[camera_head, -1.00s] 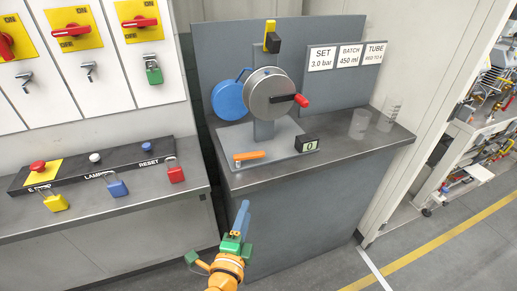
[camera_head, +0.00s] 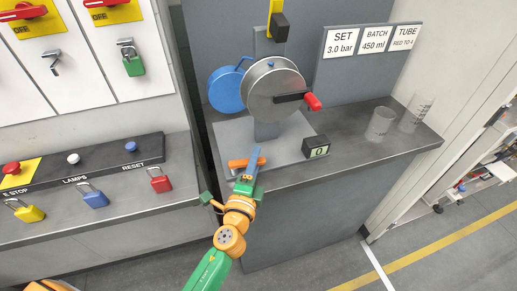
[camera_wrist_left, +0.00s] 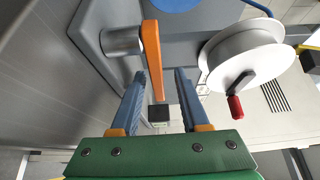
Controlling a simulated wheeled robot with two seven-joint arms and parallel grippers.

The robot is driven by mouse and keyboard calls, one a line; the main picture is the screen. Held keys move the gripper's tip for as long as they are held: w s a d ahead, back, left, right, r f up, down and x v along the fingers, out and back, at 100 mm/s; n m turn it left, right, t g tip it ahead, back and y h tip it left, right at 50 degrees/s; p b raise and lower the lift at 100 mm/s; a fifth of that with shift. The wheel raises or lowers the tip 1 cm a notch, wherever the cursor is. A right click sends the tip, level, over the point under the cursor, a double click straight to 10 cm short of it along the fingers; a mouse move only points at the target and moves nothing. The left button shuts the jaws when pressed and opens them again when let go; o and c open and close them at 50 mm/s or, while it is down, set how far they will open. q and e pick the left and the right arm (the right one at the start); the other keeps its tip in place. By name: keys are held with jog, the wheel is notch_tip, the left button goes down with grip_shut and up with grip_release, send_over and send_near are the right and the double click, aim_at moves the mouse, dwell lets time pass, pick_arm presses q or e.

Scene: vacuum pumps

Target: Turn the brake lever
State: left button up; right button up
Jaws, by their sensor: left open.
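The orange brake lever (camera_head: 247,163) lies low on the grey base plate, in front of the metal drum. In the left wrist view the lever (camera_wrist_left: 151,45) sticks out from a short metal cylinder (camera_wrist_left: 122,40). My left gripper (camera_head: 255,155) is open at the plate's front edge, close to the lever and partly covering it in the head view. In the wrist view its blue fingers (camera_wrist_left: 160,75) stand apart, with the lever's free end showing between them. I cannot tell whether they touch it. My right gripper is not in view.
The drum (camera_head: 268,88) with a red-handled crank (camera_head: 312,101) stands above the plate, a blue disc (camera_head: 225,88) behind it. A small display (camera_head: 316,147) and clear beakers (camera_head: 381,123) stand right. Padlocks (camera_head: 95,196) and a button panel (camera_head: 85,160) are left.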

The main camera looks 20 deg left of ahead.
pick_arm(q)
jog(key=w, duration=0.3)
jog(key=shift+w+a+f, duration=0.1)
jog(key=shift+w+f, duration=0.05)
jog(key=shift+w, duration=0.05)
jog(key=shift+s, duration=0.15)
grip_shut()
dwell(1.1)
